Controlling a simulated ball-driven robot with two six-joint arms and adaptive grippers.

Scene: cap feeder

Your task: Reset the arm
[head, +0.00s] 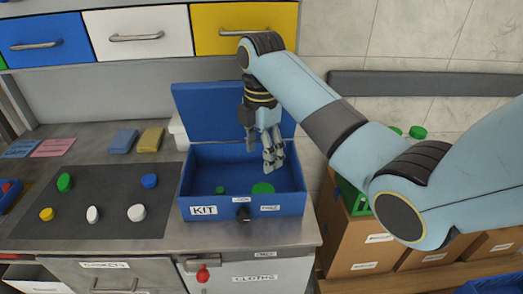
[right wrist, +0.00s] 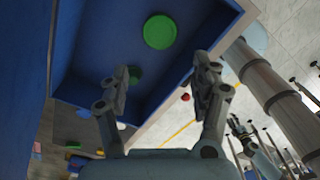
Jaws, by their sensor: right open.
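My right arm (head: 315,115) reaches in from the right in the head view. Its gripper (head: 262,155) hangs over the open blue KIT box (head: 203,211), fingers pointing down. The fingers are apart and empty; they also show in the right wrist view (right wrist: 165,75). Inside the box lie a large green disc (head: 262,188) and a smaller green piece (head: 219,190), both apart from the fingers in the head view. The large disc also shows in the right wrist view (right wrist: 160,31). The blue lid (head: 208,112) stands raised behind the box.
A dark mat (head: 115,218) left of the box holds several coloured caps. Blue and yellow sponges (head: 150,140) lie behind it. Drawers (head: 137,33) hang above. Cardboard boxes (head: 355,240) stand at the right.

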